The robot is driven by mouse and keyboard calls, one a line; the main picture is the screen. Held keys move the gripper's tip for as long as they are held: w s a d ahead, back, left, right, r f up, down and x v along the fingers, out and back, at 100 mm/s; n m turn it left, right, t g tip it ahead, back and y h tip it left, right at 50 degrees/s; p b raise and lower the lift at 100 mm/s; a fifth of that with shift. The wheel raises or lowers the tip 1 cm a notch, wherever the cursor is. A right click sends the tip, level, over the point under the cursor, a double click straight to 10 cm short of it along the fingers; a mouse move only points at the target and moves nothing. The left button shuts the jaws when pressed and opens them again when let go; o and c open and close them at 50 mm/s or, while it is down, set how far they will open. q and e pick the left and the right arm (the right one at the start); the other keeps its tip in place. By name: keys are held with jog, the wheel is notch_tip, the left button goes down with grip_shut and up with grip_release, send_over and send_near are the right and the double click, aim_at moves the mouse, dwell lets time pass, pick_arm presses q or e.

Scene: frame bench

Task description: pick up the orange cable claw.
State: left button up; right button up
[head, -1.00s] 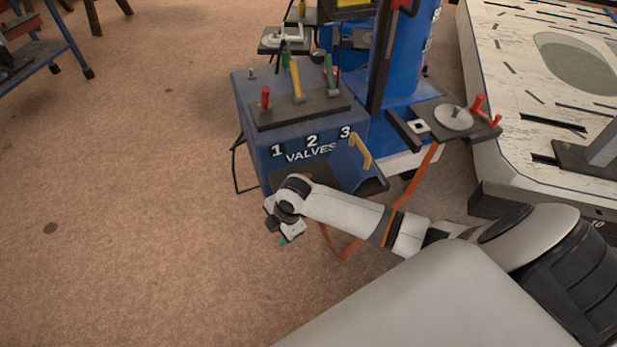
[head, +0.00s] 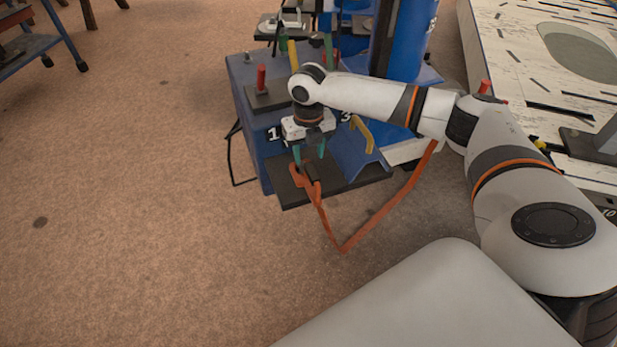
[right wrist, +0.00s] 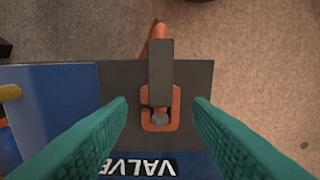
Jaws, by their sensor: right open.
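The orange cable claw (head: 298,173) lies on a dark shelf plate (head: 350,176) at the front of the blue valve box. An orange cable runs from it, sagging toward the floor and up to the right. In the right wrist view the claw (right wrist: 175,112) shows as an orange loop around a small grey peg, with a dark bar over its upper part. My right gripper (head: 309,155) is open, its teal fingers pointing down just above the claw. In the wrist view the claw lies between the two fingers, not visibly touched. My left gripper is not in view.
The blue valve box (head: 250,132) with red and yellow levers stands behind the gripper. A yellow handle (head: 362,133) rises close to its right. A white slotted table (head: 490,50) stands at the right.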

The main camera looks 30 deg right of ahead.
aim_at(308, 164)
notch_tip(308, 164, down, 3)
jog(key=shift+r, duration=0.2)
notch_tip(308, 164, down, 4)
jog(key=shift+f+b, duration=0.1)
jog(key=shift+b, duration=1)
jog(key=shift+f, duration=0.45)
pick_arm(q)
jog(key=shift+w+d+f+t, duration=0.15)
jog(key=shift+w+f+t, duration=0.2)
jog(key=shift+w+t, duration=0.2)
pick_arm(e)
jog(key=shift+r, duration=0.15)
grip_shut()
